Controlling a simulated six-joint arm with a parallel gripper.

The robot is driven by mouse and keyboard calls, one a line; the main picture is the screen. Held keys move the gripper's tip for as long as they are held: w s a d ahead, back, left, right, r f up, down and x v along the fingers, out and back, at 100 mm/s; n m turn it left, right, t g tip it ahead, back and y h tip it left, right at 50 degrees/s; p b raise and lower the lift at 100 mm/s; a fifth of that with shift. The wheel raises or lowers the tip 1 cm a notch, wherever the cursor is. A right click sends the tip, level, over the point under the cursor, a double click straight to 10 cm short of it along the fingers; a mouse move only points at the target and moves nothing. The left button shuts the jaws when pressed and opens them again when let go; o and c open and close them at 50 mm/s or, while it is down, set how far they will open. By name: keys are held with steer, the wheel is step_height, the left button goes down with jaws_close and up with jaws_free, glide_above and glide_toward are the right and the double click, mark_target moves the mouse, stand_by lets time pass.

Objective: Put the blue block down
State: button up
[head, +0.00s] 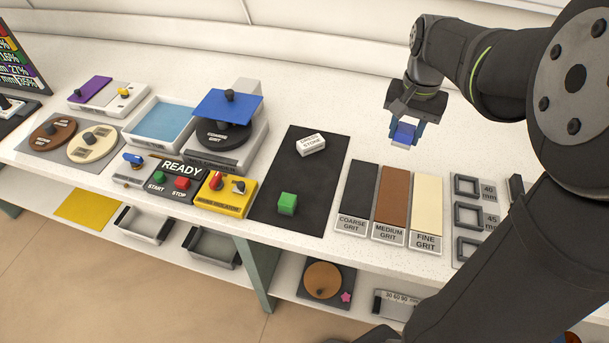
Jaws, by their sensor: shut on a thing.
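The blue block (403,133) is held between the fingers of my gripper (404,137), at the upper right of the head view. My gripper points down and is shut on the block. It appears to be above the white bench top, behind the brown and cream grit strips. The fingers hide parts of the block's sides. I cannot tell its exact height over the bench.
A black mat (268,209) holds a green block (287,204) and a white dressing stone (311,144). Grit strips (393,195) lie right of it. Square frames (467,216) stand near my arm. A grinder (224,134) is left. White bench (365,110) behind the strips is clear.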

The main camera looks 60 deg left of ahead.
steer(key=s+a+f+n, duration=0.15)
steer(key=s+a, duration=0.25)
steer(key=s, duration=0.7)
glide_above(300, 177)
step_height(300, 177, down, 7)
steer(key=shift+r, duration=0.15)
steer(key=shift+f, duration=2.05)
steer(key=shift+f, duration=0.15)
steer(key=o, duration=0.9)
